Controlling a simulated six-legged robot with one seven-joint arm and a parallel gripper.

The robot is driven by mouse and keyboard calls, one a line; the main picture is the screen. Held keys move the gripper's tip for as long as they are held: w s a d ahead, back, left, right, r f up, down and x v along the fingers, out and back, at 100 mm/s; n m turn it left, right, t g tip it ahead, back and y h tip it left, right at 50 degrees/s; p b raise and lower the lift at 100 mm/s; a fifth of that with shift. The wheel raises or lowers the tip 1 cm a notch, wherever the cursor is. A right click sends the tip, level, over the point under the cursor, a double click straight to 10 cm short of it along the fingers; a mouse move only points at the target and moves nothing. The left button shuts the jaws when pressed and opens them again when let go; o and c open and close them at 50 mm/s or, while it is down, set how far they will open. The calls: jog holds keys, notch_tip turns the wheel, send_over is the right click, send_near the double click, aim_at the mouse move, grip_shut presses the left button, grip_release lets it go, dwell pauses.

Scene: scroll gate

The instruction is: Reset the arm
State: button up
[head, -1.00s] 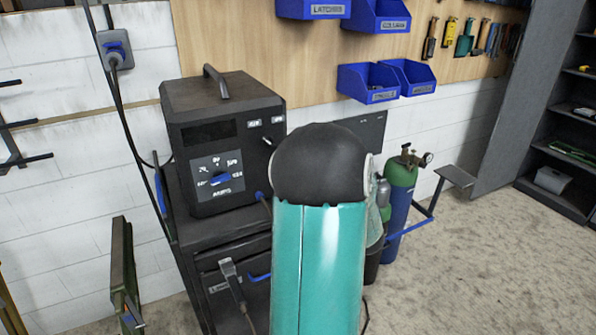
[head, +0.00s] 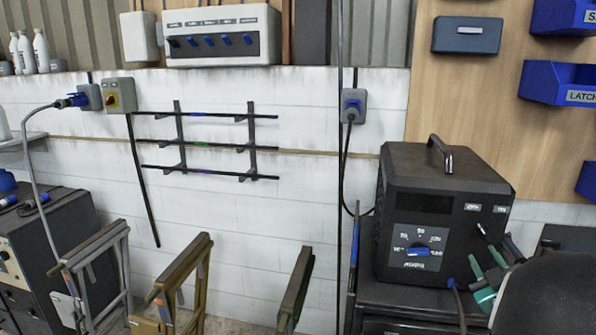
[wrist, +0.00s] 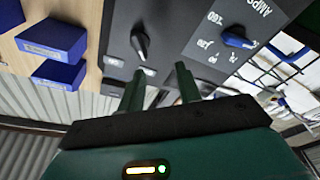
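My gripper (head: 486,262) is at the right of the head view, in front of the lower right of a dark welding machine (head: 445,190). In the wrist view my gripper (wrist: 160,88) shows two dark green fingers spread apart with nothing between them. Beyond the fingers is the machine's face, with a black lever knob (wrist: 140,43) and a blue dial (wrist: 238,40). In the head view the dial (head: 418,252) is on the front panel, left of my gripper. I cannot tell whether the fingertips touch the machine. Part of my arm covers the lower right corner.
Blue bins (head: 555,82) hang on the wooden panel at right. A wall rack (head: 208,143) holds thin rods. Upright stands (head: 180,275) fill the lower left and middle foreground. A cable hangs from the wall socket (head: 353,105) beside the machine.

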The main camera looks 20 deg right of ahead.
jog(key=w+a+r+m+g+y, duration=0.1)
jog(key=w+a+m+g, duration=0.15)
jog(key=a, duration=0.85)
jog(key=w+a+m+g+y, duration=0.1)
jog(key=w+a+m+g, duration=0.2)
jog(key=a, duration=0.8)
jog(key=s+a+f+n+g+y, duration=0.1)
jog(key=s+a+g+y, duration=0.1)
jog(key=s+a, duration=0.5)
jog(key=s+a+f+n+g+y, duration=0.1)
jog(key=s+a+g, duration=0.4)
jog(key=a, duration=0.8)
jog(key=s+f+y, duration=0.1)
jog(key=s+y, duration=0.1)
jog(key=shift+s+a+f+y, duration=0.2)
jog(key=shift+a+f+y, duration=0.05)
jog(key=shift+y, duration=0.05)
